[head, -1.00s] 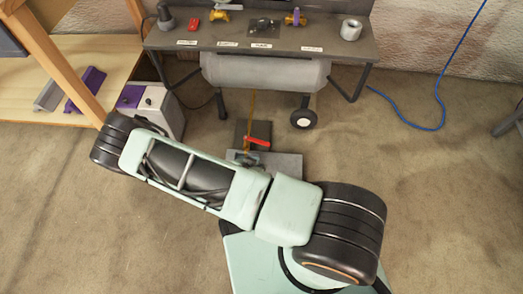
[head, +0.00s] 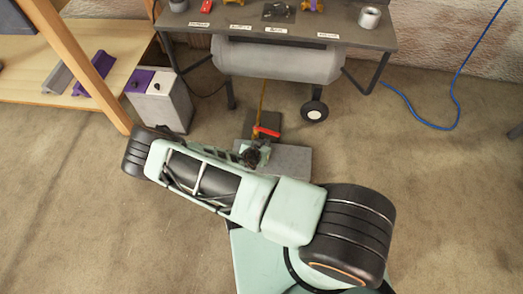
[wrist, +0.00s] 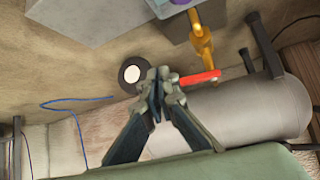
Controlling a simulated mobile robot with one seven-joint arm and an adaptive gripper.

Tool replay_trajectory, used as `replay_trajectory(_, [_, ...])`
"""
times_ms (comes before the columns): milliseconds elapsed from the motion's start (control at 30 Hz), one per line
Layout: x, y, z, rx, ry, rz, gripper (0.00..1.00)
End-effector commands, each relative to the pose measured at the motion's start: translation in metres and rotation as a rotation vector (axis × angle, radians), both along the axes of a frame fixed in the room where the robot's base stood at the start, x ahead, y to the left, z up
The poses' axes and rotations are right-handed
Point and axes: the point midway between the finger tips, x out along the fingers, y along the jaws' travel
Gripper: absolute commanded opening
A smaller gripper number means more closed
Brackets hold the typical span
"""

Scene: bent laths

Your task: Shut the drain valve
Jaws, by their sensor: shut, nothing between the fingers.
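The drain valve has a red lever (head: 266,131) and hangs under the grey tank (head: 275,62), below a thin yellow pipe (head: 262,98). In the wrist view the red lever (wrist: 200,77) sticks out sideways from the yellow valve body (wrist: 201,42). My gripper (wrist: 160,78) is shut and empty, its tips just left of the lever's near end. I cannot tell whether they touch it. In the head view my gripper (head: 253,154) is just below the lever, partly hidden by my arm.
A dark block (head: 247,124) and a grey slab (head: 292,160) lie on the floor by the valve. The tank has a black wheel (head: 314,111) and sits under a bench (head: 300,28). A grey and purple box (head: 160,103) stands left.

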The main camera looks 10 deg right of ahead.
Motion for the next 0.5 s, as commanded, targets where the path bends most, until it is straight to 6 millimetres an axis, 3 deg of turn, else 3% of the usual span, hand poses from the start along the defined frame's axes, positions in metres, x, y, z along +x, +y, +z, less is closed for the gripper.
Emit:
replay_trajectory(200, [0.019, -0.012, 0.0, 0.001, 0.001, -0.001, 0.0])
replay_trajectory(500, [0.022, -0.013, 0.001, 0.001, 0.001, 0.0, 0.0])
